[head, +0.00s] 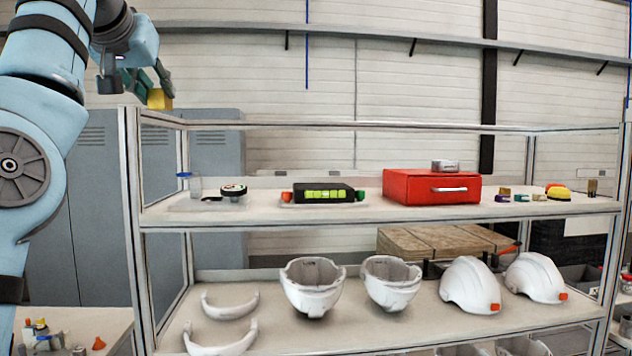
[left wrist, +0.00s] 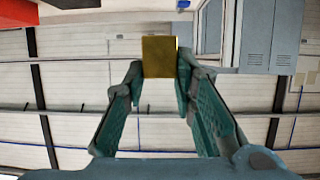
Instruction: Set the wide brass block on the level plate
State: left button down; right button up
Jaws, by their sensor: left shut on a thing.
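My left gripper (head: 157,90) is at the upper left in the head view, raised above the rack's upper shelf and near its left end. It is shut on a yellow brass block (head: 160,99). In the left wrist view the brass block (left wrist: 159,57) shows as a square face between the two green fingertips (left wrist: 159,72), clear of any surface. On the upper shelf a black level with bright green windows (head: 324,193) lies on a pale plate (head: 340,205); I cannot tell whether this is the level plate. My right gripper is not in view.
A pale tray (head: 185,207) with a jar and a black round item is left on the upper shelf (head: 380,212). A red drawer box (head: 430,188) and small blocks (head: 504,192) are further right. A rack post (head: 130,230) stands at left.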

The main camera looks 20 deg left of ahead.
aim_at(309, 184)
jog(key=z, duration=0.05)
jog(key=i, duration=1.8)
jog(key=u, duration=0.5)
